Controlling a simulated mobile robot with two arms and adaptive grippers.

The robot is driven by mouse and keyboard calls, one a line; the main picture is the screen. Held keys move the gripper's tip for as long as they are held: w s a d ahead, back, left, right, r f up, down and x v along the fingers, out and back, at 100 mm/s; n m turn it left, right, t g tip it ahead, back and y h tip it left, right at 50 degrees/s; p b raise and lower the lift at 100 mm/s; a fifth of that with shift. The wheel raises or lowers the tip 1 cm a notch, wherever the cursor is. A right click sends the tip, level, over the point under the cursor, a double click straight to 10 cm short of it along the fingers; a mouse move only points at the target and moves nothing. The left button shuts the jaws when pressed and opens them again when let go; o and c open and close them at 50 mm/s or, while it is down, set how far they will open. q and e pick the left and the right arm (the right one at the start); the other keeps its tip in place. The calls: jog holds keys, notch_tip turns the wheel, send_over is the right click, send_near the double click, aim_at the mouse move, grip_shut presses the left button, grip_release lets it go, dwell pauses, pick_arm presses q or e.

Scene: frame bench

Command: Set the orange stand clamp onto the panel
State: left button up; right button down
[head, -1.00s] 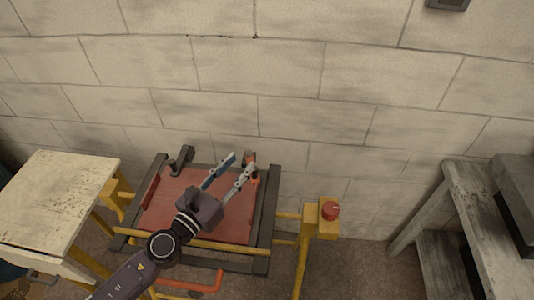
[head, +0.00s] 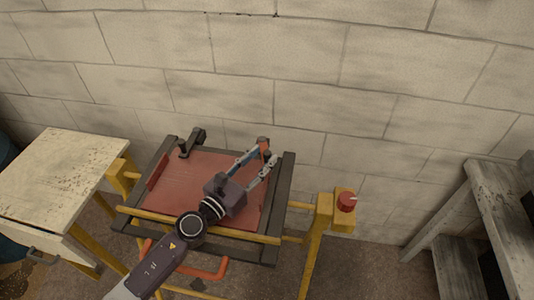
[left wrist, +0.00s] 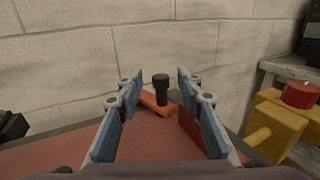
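The red panel (head: 185,180) lies in a dark frame on the yellow bench. The orange stand clamp (head: 266,149) with a black knob is at the panel's back right corner. It also shows in the left wrist view (left wrist: 152,103), ahead of the fingers, with its black knob upright. My left gripper (head: 264,156) is over the right part of the panel, pointing at the clamp. Its two blue-grey fingers are wide apart, with nothing held between them. In the left wrist view the clamp appears between the fingertips (left wrist: 160,82). My right gripper is not in view.
A black clamp (head: 191,141) stands at the frame's back left corner. A red button on a yellow box (head: 345,203) is to the right. A worn table (head: 62,175) stands at left and a grey shelf (head: 487,205) at right. A block wall is close behind.

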pick_arm(q)
jog(key=shift+x, duration=1.25)
jog(key=shift+w+d, duration=0.1)
jog(key=shift+w, duration=0.05)
grip_shut()
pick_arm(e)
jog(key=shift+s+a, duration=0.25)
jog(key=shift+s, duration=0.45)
